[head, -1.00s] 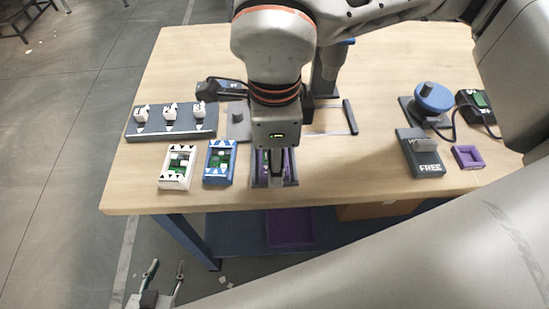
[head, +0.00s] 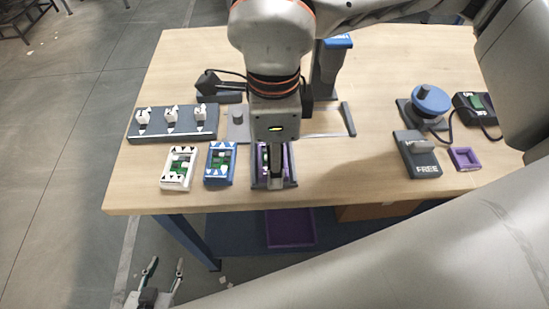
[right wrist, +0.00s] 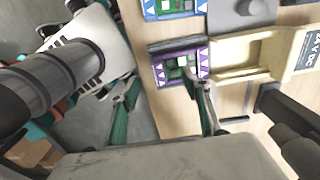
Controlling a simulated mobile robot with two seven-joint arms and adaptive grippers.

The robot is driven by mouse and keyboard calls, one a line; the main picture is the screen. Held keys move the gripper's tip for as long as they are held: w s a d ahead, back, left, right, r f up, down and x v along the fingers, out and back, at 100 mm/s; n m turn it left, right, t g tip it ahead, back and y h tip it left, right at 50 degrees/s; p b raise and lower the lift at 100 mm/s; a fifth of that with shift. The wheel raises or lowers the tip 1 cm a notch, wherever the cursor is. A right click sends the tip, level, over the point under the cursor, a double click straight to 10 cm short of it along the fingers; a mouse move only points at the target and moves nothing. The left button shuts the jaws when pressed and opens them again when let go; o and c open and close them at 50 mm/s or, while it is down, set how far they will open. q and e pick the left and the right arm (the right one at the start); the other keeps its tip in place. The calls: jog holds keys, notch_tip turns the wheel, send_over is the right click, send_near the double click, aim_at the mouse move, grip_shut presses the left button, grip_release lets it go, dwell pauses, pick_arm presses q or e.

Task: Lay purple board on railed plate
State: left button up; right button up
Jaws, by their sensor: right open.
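In the right wrist view my right gripper (right wrist: 164,102) is open, one finger over the board's edge and the other out past the table edge. My left gripper (head: 165,268) is open and empty, low over the floor in front of the table.
A white board (head: 178,168) and a blue board (head: 220,163) lie left of the plate. Behind them is a dark block with several white knobs (head: 172,124). At right are a FREE switch block (head: 418,155), a blue knob (head: 431,98) and a small purple frame (head: 464,158).

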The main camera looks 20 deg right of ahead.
jog(key=shift+r+p, duration=0.95)
jog(key=shift+r, duration=1.15)
pick_arm(q)
jog(key=r, duration=0.1)
jog(key=w+r, duration=0.1)
jog(key=r, duration=0.1)
